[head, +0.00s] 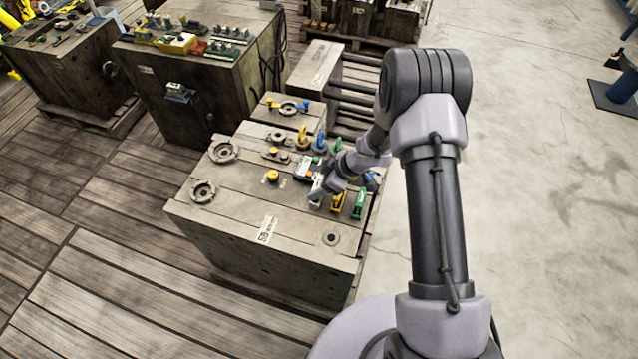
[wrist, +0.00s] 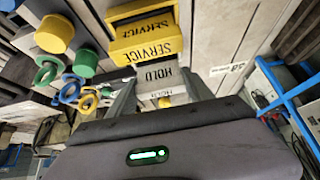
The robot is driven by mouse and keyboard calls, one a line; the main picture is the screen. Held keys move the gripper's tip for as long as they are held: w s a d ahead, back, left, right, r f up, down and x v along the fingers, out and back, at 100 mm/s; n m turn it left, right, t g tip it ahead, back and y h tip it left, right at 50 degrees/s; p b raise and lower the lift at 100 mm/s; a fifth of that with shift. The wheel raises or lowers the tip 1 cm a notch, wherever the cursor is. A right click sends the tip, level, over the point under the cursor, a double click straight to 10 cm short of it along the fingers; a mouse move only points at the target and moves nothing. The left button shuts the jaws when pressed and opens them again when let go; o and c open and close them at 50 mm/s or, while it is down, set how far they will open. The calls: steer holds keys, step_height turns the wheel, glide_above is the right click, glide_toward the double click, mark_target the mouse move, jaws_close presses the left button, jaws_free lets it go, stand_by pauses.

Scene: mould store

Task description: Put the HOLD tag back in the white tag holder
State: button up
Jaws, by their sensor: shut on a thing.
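The white HOLD tag (wrist: 147,97) is between my gripper's fingers (wrist: 158,84) in the wrist view. My gripper, also in the head view (head: 317,188), is shut on it low over the front block's top. Just beyond the tag is a second HOLD-lettered face, which looks like the white tag holder (wrist: 160,72). The two overlap in the picture. I cannot tell whether the tag is in the holder or just above it. The fingers and wrist hide much of both in the head view.
A yellow SERVICE holder (wrist: 147,51) stands close beside the white one. A green holder (head: 360,203) is right of it in the head view. The block's front left (head: 225,215) is mostly clear.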

steer(key=shift+f, duration=0.45)
stand_by(0.3)
steer(key=o, duration=1.4)
steer(key=shift+o, duration=0.2)
